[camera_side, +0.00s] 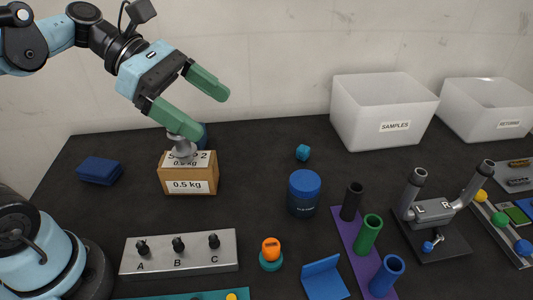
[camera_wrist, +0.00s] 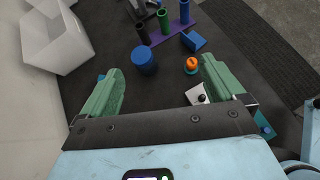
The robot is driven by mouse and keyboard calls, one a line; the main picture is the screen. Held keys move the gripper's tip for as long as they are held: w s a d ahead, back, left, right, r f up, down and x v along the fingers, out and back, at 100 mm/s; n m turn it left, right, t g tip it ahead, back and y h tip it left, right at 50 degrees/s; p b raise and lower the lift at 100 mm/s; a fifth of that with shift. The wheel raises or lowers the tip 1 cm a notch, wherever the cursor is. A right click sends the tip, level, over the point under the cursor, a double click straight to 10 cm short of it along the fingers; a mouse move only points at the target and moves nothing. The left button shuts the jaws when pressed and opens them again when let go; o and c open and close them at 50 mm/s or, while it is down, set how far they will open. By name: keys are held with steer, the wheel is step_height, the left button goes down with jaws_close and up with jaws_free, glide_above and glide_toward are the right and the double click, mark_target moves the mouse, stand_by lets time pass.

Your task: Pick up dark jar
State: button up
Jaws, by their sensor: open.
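The dark jar (camera_side: 304,203) stands upright on the dark table, right of centre in the side view. It has a dark blue body with a small label and a brighter blue lid. It also shows in the wrist view (camera_wrist: 146,64), between and beyond the two fingers. My gripper (camera_side: 208,109) has green fingers and is open and empty. It is high above the table, up and to the left of the jar, over the cardboard weight box. In the wrist view my gripper (camera_wrist: 161,75) has its fingers wide apart.
A purple rack (camera_side: 352,236) with several tubes stands just right of the jar. An orange-topped knob (camera_side: 271,250) and a switch panel (camera_side: 180,262) are in front. The 0.5 kg box (camera_side: 189,181) is to the left. A white SAMPLES bin (camera_side: 383,108) stands behind.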

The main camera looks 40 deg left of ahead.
step_height(320, 180, down, 6)
steer(key=d+m+g+y, duration=0.1)
steer(key=m+g+y, duration=0.3)
steer(key=m+y, duration=0.1)
step_height(320, 180, up, 8)
steer(key=m+t+y, duration=1.1)
steer(key=m+y, duration=0.1)
glide_above(305, 192)
steer(key=s+d, duration=0.2)
steer(key=s, duration=0.2)
steer(key=f, duration=1.9)
steer(key=shift+w+f, duration=0.15)
steer(key=shift+w, duration=0.1)
steer(key=shift+w+a+f+n, duration=0.25)
steer(key=shift+w+f+n, duration=0.05)
steer(key=shift+w+f, duration=0.1)
steer(key=x, duration=0.6)
steer(key=shift+w+a, duration=0.1)
steer(key=shift+w, duration=0.15)
steer(key=shift+c, duration=0.4)
